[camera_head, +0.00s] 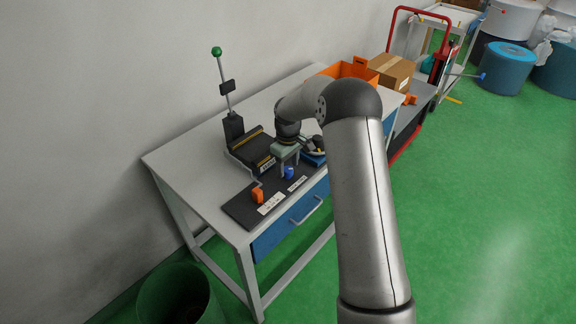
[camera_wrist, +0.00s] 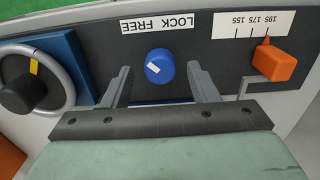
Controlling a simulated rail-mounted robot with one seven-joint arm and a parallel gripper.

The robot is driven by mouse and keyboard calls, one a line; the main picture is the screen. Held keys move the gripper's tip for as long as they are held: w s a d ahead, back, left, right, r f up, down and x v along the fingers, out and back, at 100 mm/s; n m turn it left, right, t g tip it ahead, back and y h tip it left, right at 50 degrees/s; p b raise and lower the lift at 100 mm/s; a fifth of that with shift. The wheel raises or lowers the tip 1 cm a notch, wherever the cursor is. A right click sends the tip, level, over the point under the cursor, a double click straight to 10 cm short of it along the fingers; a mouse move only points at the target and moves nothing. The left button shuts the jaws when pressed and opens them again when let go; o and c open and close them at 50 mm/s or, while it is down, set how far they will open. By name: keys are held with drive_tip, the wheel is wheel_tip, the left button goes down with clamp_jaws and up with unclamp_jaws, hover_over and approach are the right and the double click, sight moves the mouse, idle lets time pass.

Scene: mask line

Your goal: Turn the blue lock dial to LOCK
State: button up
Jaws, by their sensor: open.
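The blue lock dial (camera_wrist: 162,64) is a round knob on a dark panel, with a short white mark on the left part of its face in the wrist view. A white label (camera_wrist: 157,23) beside it reads LOCK and FREE, upside down in that view. My gripper (camera_wrist: 160,84) is open, one finger to each side of the dial, with visible gaps; contact does not show. In the head view the dial (camera_head: 289,173) shows small below my gripper (camera_head: 285,158), which points down at the panel.
An orange pointer knob (camera_wrist: 270,61) with a numbered scale is right of the dial in the wrist view. A grey handwheel (camera_wrist: 28,82) on a blue block is at the left. A lever with a green ball (camera_head: 216,51) stands behind on the bench (camera_head: 185,165).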

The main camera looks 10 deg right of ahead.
drive_tip(key=shift+f, duration=0.65)
drive_tip(key=c, duration=1)
